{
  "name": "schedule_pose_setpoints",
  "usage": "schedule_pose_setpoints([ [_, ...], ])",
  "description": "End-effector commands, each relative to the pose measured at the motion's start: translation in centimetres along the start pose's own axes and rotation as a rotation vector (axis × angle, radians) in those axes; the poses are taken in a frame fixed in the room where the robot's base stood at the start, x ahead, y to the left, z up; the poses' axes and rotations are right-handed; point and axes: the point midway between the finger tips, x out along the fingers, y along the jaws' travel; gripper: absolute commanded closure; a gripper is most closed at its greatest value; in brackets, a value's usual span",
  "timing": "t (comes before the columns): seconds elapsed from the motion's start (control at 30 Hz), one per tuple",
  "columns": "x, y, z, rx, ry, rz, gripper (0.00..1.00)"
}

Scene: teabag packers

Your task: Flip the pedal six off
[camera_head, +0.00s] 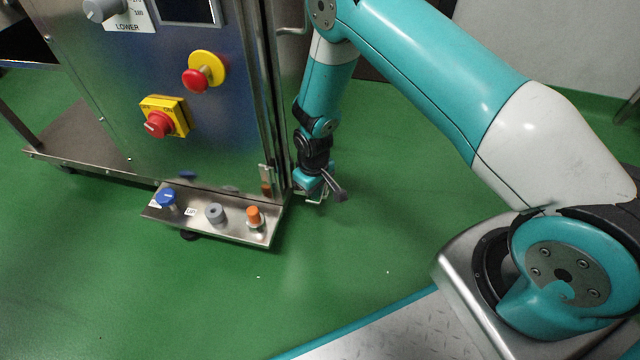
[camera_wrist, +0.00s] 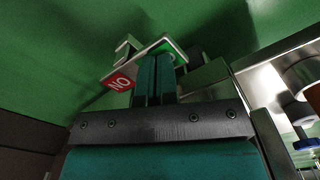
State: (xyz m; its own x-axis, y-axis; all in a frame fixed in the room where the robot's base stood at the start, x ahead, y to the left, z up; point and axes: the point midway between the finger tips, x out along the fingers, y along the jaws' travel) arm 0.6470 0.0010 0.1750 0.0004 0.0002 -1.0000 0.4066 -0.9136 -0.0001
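In the wrist view, a small metal pedal plate (camera_wrist: 150,55) with a red label (camera_wrist: 118,82) lies beyond my gripper (camera_wrist: 157,60). The label's white letters read ON upside down. The two teal fingers are together, with only a thin dark line between them. Their tips overlap the plate in the picture; I cannot tell whether they touch it. In the head view, my gripper (camera_head: 316,192) is low, just right of the steel cabinet's lower corner, and largely hides the pedal there.
The steel cabinet (camera_head: 215,145) carries a yellow-and-red emergency button (camera_head: 198,77) and a red rotary switch (camera_head: 158,124). A low metal ledge (camera_head: 190,222) holds a blue knob (camera_head: 166,198), a grey knob (camera_head: 215,212) and an orange knob (camera_head: 254,215). Green floor in front is clear.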

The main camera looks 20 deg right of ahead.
Motion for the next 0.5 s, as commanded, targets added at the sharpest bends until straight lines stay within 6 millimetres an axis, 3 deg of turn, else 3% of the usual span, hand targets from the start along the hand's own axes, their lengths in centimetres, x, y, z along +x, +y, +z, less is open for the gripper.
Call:
schedule_pose_setpoints([
  [0.5, 0.86, 0.01, 0.02, 0.000, 0.000, 0.000, 1.00],
])
